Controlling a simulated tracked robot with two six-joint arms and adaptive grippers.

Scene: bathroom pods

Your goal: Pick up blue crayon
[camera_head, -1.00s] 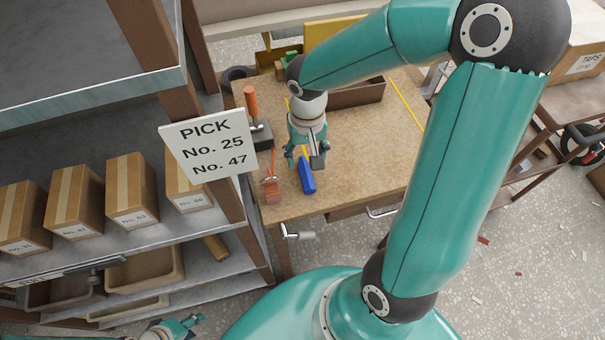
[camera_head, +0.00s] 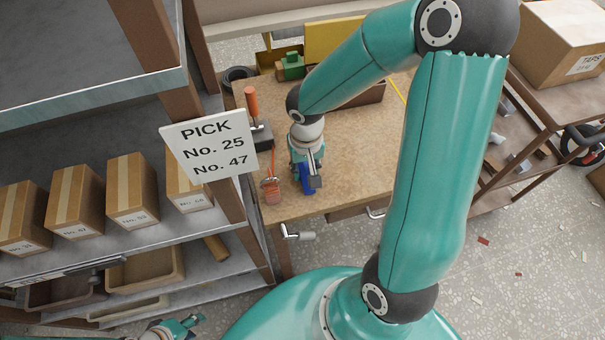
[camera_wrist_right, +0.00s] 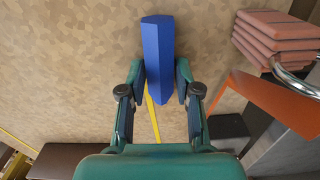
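The blue crayon (camera_head: 308,178) lies on the wooden workbench (camera_head: 365,150), near its front left part. My right gripper (camera_head: 306,172) is down over it, and the gripper hides part of it. In the right wrist view the crayon (camera_wrist_right: 158,52) lies between the two fingers of my right gripper (camera_wrist_right: 160,85), which stand apart on either side of it. A narrow gap seems to show beside each finger. My left gripper (camera_head: 183,326) is at the bottom left of the head view, far from the crayon; its fingers are too small to judge.
A stack of reddish slabs (camera_wrist_right: 278,35) with a metal ring (camera_wrist_right: 295,75) is right of the crayon in the wrist view. An orange-handled tool (camera_head: 251,103) stands at the bench's left. A PICK sign (camera_head: 208,145) hangs on the shelf post. Bench room right of the gripper is clear.

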